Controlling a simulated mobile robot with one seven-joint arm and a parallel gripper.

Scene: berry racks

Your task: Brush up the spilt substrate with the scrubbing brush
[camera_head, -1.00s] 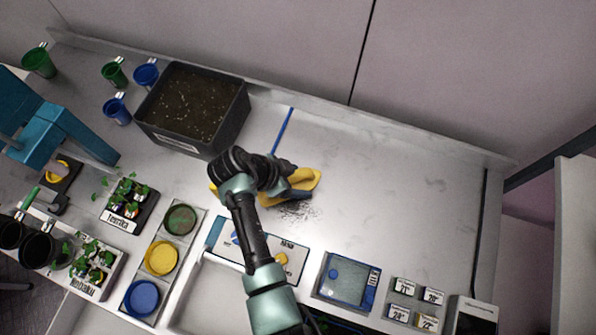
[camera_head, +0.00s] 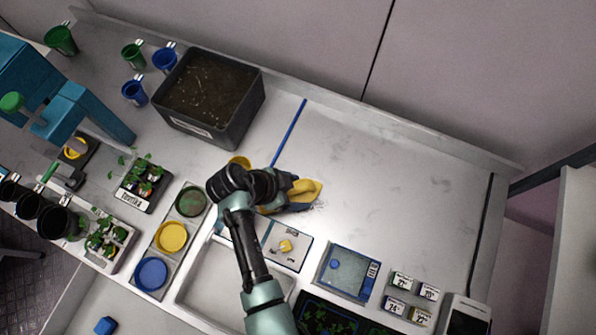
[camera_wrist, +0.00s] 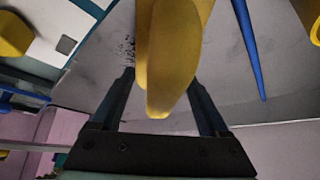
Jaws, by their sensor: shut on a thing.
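The yellow scrubbing brush (camera_head: 308,190) is in my gripper (camera_head: 290,191), low over the bench. In the wrist view, the brush (camera_wrist: 170,60) passes between the two dark fingers (camera_wrist: 160,100), which are shut on it. Its bristles do not show. The spilt substrate (camera_head: 319,206) is a patch of dark specks on the pale bench, mostly hidden by the brush and gripper in the head view. Specks of it (camera_wrist: 128,46) show left of the brush in the wrist view. I cannot tell whether the brush touches the bench.
A dark soil tray (camera_head: 246,118) stands behind. A blue rod (camera_head: 290,132) lies nearby, and a yellow round thing (camera_head: 240,162) is partly hidden by my arm. A labelled white board (camera_head: 297,250) and a blue-framed device (camera_head: 347,272) lie in front.

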